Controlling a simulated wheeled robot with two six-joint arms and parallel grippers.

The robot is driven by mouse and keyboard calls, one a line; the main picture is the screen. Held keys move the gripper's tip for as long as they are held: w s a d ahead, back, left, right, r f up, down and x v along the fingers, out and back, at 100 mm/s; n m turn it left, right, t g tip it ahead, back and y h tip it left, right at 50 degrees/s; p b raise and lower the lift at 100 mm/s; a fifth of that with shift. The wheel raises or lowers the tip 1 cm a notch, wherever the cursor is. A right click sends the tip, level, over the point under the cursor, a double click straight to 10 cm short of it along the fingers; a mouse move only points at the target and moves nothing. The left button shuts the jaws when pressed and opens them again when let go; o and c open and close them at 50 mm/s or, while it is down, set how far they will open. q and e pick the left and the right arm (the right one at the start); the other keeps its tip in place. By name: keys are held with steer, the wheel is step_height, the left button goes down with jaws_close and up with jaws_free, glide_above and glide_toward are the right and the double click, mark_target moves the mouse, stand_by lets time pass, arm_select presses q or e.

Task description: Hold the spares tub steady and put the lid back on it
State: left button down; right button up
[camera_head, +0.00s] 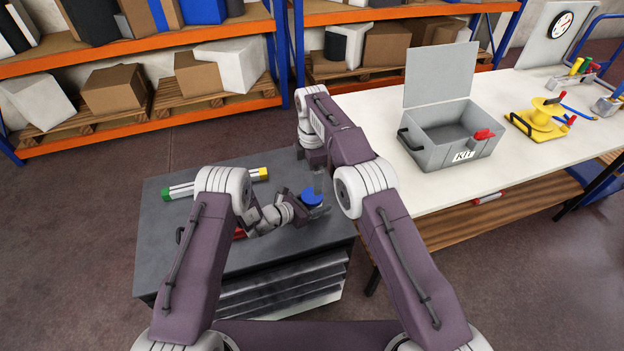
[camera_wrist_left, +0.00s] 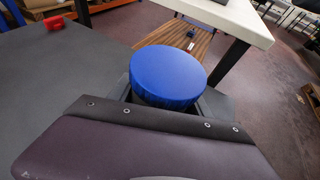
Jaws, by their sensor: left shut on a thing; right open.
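The blue lid (camera_head: 311,197) lies at the right part of the dark cart top, in line with the tub's place. It also shows large and flat in the left wrist view (camera_wrist_left: 168,76), right in front of the fingers. The tub's body beneath it is mostly hidden, and I cannot tell whether the lid is fully seated. My left gripper (camera_head: 318,211) reaches in low from the left and is shut on the tub, just under the lid. My right gripper (camera_head: 318,181) points down from above, open, close over the lid; I cannot tell whether it touches.
A white bar with green and yellow ends (camera_head: 216,184) lies toward the back of the cart (camera_head: 160,240). A red object (camera_head: 239,233) is partly hidden by my left arm.

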mark_target(312, 195)
steer(key=shift+f, duration=4.05)
steer(key=c, duration=1.5)
steer(key=m, duration=0.3)
steer(key=o, duration=1.6)
steer(key=shift+c, duration=0.2)
steer(key=shift+r, duration=0.1)
